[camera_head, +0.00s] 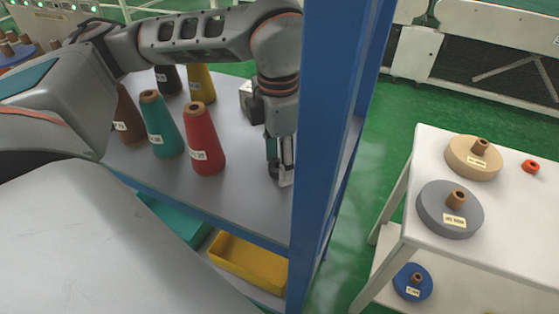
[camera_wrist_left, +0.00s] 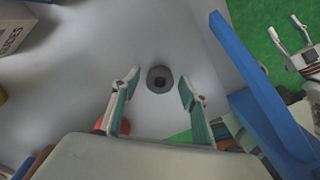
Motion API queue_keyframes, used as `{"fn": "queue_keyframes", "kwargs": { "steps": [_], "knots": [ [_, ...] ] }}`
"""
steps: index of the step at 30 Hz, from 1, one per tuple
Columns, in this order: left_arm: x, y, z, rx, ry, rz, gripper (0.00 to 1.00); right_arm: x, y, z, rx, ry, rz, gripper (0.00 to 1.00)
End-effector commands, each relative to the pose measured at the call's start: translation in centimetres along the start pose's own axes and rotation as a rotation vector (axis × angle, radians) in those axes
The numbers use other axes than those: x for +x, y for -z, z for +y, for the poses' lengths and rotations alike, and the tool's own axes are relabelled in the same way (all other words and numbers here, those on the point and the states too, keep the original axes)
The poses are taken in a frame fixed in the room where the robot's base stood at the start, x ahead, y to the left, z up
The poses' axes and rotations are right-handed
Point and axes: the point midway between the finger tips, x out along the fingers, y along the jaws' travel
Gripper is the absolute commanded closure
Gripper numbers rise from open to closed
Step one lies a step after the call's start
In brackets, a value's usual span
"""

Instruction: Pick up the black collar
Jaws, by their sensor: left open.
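The black collar (camera_wrist_left: 160,79) is a small dark ring with a hole, lying on the grey shelf in the left wrist view. It appears between the spread fingers of my left gripper (camera_wrist_left: 159,76), apart from both. In the head view my left gripper (camera_head: 281,180) points down over the shelf beside the blue post, open and empty; I cannot make out the collar there. My right gripper (camera_wrist_left: 305,50) shows at the right edge of the left wrist view, its fingers apart, over the green floor. It is not in the head view.
A blue shelf post (camera_head: 330,150) stands close right of my left gripper. A red cone (camera_head: 204,140), a teal cone (camera_head: 162,125) and other cones stand to its left. A yellow bin (camera_head: 248,262) is below. A white table (camera_head: 420,160) with discs stands at right.

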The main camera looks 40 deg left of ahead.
Motion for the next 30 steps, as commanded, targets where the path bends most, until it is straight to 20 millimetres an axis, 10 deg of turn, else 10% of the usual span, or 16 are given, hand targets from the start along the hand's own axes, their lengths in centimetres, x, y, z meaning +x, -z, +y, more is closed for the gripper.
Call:
{"fn": "queue_keyframes", "kwargs": {
  "steps": [2,7,19,30],
  "knots": [
    [-0.1,0.0,0.0,0.0,-0.001,-0.001,0.56,0.0,0.1,0.0,0.0,-0.001,0.001,0.56],
    [-0.1,0.0,0.0,0.0,-0.001,-0.001,0.94,0.0,-0.1,0.0,-0.001,0.0,-0.001,0.56],
    [-1.0,-0.1,0.1,-0.001,-0.003,-0.004,0.94,0.0,0.1,0.1,0.0,-0.001,0.001,0.56],
    [-7.8,-0.1,0.1,-0.002,-0.005,-0.008,0.94,-0.5,1.4,0.2,0.011,0.0,0.016,0.56]
  ]
}}
